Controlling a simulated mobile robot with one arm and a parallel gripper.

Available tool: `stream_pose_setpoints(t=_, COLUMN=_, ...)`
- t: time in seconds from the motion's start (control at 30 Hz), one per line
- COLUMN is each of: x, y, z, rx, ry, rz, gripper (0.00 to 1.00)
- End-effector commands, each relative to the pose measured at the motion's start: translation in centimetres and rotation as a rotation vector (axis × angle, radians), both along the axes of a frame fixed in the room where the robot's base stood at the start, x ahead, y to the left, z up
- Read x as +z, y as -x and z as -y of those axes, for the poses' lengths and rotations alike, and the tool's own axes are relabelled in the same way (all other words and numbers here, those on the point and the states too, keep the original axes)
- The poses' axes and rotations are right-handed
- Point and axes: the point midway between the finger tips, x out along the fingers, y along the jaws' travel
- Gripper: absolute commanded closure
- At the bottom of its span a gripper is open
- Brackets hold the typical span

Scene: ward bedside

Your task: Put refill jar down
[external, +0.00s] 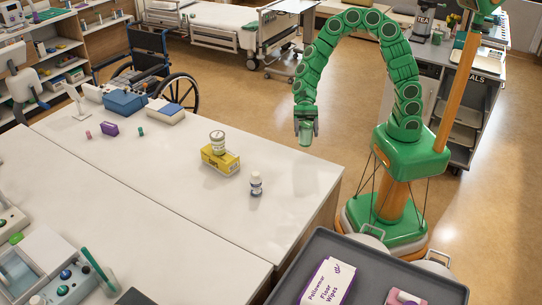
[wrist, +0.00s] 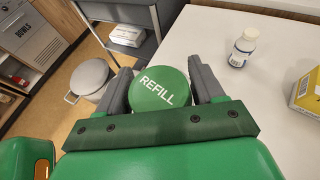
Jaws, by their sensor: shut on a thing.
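The refill jar has a round green lid marked REFILL (wrist: 160,88). In the wrist view it sits between the two grey fingers of my gripper (wrist: 163,80), which is shut on it. In the external view my gripper (external: 305,128) hangs beyond the right edge of the white table (external: 150,190), and the jar (external: 305,139) shows small and green between its fingers. The jar is held in the air, apart from the table. Its lower body is mostly hidden in the wrist view.
A grey tray (external: 290,285) with a Floor Wipes box (external: 328,282) is in front. The table's right far part is bare.

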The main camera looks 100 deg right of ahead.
Motion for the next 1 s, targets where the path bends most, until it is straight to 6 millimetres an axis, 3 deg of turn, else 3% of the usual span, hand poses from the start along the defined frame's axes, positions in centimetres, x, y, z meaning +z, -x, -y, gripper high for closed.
stream_pose_setpoints(t=0.47, x=-0.1, y=-10.0, z=-5.0, rx=-0.063, ry=0.0, rz=0.001, gripper=0.73)
stream_pose_setpoints(t=1.0, x=0.9, y=-19.2, z=-13.5, rx=-0.122, ry=0.0, rz=0.001, gripper=0.73)
